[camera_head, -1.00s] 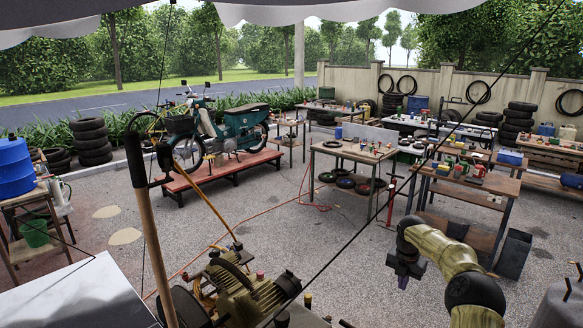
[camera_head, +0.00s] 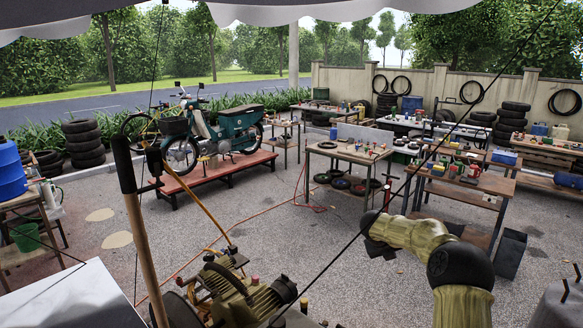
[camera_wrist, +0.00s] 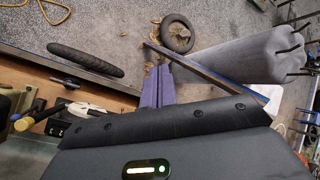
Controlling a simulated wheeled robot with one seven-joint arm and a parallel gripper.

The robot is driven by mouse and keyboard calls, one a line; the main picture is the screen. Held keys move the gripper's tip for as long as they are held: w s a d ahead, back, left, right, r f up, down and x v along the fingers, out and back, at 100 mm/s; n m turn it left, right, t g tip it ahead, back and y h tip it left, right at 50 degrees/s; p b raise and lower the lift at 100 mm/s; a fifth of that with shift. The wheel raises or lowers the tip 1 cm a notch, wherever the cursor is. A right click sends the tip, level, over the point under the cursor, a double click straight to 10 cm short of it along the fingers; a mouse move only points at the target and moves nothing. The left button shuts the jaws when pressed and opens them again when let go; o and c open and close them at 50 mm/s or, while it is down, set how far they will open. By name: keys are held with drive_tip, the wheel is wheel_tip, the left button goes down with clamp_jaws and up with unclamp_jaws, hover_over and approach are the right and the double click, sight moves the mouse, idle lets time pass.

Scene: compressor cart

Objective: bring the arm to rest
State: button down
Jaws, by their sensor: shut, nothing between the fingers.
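My arm reaches up from the lower right in the head view, with my gripper (camera_head: 378,250) at its far end over the open gravel floor. The gripper is dark, partly hidden by the wrist, and its fingertips are not clear there. In the wrist view, my purple fingers (camera_wrist: 158,88) lie side by side, shut, with nothing held between them. The arm is bent and raised, not folded down. The compressor (camera_head: 235,295) stands left of my arm on the cart, apart from the gripper.
A wooden handle (camera_head: 133,235) rises at left beside the compressor. A workbench (camera_head: 460,190) with tools stands beyond my arm, with a dark bin (camera_head: 510,254) at its right. A grey cloth-like object with prongs (camera_wrist: 245,55) and tyre (camera_wrist: 85,60) show in the wrist view.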

drive_tip(key=a+r+n+t+y, duration=0.1)
drive_tip(key=a+r+n+t, duration=0.4)
drive_tip(key=a+r+n, duration=0.55)
drive_tip(key=s+a+f+n+y, duration=0.3)
drive_tip(key=s+a+n, duration=0.2)
drive_tip(key=s+n, duration=0.4)
drive_tip(key=s+f+n+g+y, duration=0.1)
drive_tip(key=s+f+n+g, duration=0.3)
drive_tip(key=s, duration=1.2)
drive_tip(key=s+f+n+g, duration=0.3)
drive_tip(key=s+f+n, duration=0.1)
drive_tip(key=s+n, duration=0.8)
drive_tip(key=s, duration=0.3)
drive_tip(key=shift+s+f+n+g+y, duration=0.2)
drive_tip(key=shift+s+n+g+y, duration=0.15)
drive_tip(key=shift+s+g+y, duration=0.05)
drive_tip(key=shift+d, duration=0.1)
